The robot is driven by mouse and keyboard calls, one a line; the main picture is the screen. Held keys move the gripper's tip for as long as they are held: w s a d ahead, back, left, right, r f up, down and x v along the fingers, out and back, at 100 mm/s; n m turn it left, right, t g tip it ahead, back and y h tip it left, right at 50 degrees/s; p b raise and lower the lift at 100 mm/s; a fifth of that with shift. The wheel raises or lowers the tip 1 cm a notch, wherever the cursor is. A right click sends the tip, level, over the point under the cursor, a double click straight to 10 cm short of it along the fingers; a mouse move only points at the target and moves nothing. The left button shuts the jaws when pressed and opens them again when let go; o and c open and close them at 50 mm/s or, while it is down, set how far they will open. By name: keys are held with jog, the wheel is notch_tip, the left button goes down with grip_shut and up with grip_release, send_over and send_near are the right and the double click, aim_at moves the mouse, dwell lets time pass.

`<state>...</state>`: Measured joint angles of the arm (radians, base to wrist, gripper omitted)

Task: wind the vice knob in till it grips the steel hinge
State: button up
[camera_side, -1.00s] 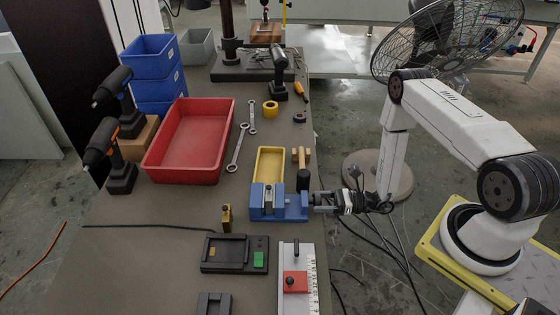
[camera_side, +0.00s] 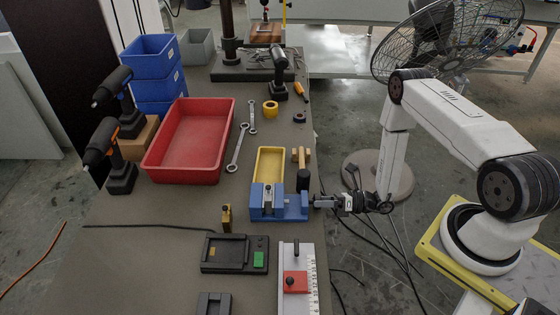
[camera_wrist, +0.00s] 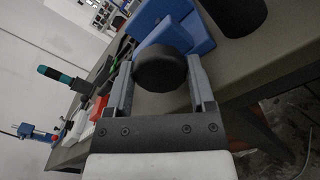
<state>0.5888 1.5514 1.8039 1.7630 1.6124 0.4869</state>
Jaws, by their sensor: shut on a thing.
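The blue vice (camera_side: 292,212) stands at the table's right edge, its knob side facing my arm. A small grey upright piece, which looks like the steel hinge (camera_side: 268,194), stands at its jaws; I cannot tell whether both jaws touch it. My gripper (camera_side: 318,203) reaches in from the right, level with the vice screw. In the wrist view, my gripper (camera_wrist: 160,75) has its two fingers on either side of the round black knob (camera_wrist: 160,66), shut on it. The blue vice body (camera_wrist: 182,28) shows beyond the knob. The hinge is hidden in that view.
A yellow tray (camera_side: 258,165) lies behind the vice, with a black-headed mallet (camera_side: 303,180) beside it. A large red bin (camera_side: 151,168) stands left.

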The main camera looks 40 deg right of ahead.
dwell(0.3)
jog(key=o, duration=1.2)
jog(key=shift+s+d, duration=0.1)
jog(key=shift+v, duration=3.9)
jog(key=shift+r, duration=0.15)
